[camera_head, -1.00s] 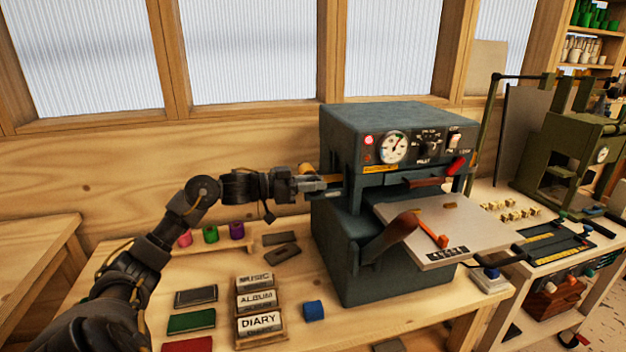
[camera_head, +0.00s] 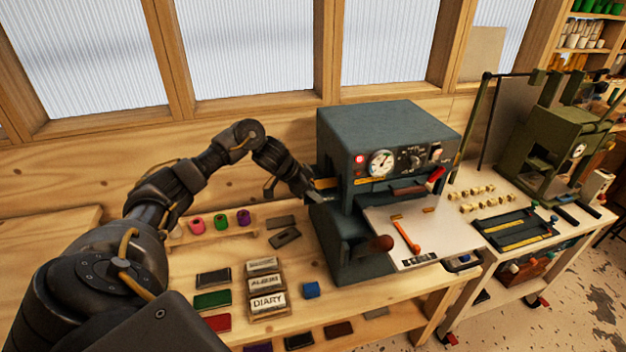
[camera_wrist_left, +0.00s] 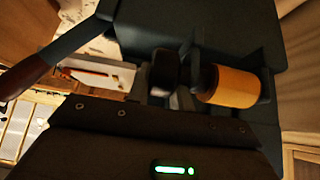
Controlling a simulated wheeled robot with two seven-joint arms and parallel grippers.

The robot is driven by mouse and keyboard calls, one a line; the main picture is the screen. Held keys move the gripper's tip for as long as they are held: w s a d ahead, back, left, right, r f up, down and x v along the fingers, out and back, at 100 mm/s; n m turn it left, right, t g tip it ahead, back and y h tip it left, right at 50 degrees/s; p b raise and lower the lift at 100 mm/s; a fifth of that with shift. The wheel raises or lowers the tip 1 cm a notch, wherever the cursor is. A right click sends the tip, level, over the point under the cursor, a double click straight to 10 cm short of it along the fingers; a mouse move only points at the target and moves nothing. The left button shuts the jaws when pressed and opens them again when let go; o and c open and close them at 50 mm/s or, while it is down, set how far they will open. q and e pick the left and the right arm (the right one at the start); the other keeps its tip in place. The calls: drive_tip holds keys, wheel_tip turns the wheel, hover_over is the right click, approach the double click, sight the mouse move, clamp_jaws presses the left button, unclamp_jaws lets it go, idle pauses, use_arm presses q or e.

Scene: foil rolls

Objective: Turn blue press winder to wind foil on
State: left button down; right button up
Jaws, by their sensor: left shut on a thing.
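The blue-grey press (camera_head: 385,135) stands on the wooden bench, with a dial and knobs on its front. A gold foil roll (camera_head: 326,183) shows at its left side, and large in the left wrist view (camera_wrist_left: 232,86). My left gripper (camera_head: 312,197) is at that left side, just beside the roll. In the left wrist view my left gripper (camera_wrist_left: 166,78) is shut on a dark part next to the roll, which I take to be the winder. The fingers and the press side hide most of the winder. My right gripper is not in view.
The press's lever with a brown knob (camera_head: 382,243) and its pale plate (camera_head: 415,235) stick out in front. Pink, green and purple rolls (camera_head: 221,220) stand behind the lettered blocks (camera_head: 267,304) and a blue piece (camera_head: 311,290). An olive press (camera_head: 550,145) stands right.

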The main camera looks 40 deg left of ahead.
use_arm(q)
drive_tip(key=shift+w+r+g+y, duration=0.1)
drive_tip(key=shift+w+g+y, duration=0.1)
drive_tip(key=shift+g+y, duration=0.8)
drive_tip(key=g+y, duration=0.1)
drive_tip(key=g, duration=0.1)
drive_tip(key=shift+w+d+g+y, duration=0.1)
drive_tip(key=shift+g+y, duration=0.2)
drive_tip(key=shift+g, duration=0.1)
drive_tip(key=shift+f+g+y, duration=0.2)
drive_tip(key=shift+g+y, duration=0.2)
drive_tip(key=shift+g, duration=0.25)
drive_tip(key=shift+f+g+y, duration=0.2)
drive_tip(key=shift+g+y, duration=0.2)
drive_tip(key=shift+g, duration=0.25)
drive_tip(key=shift+f, duration=0.15)
drive_tip(key=c, duration=1.2)
unclamp_jaws()
drive_tip(key=shift+c, duration=0.2)
wheel_tip(320, 180, up, 10)
drive_tip(key=w+d+b, duration=0.1)
drive_tip(key=shift+w+r, duration=0.25)
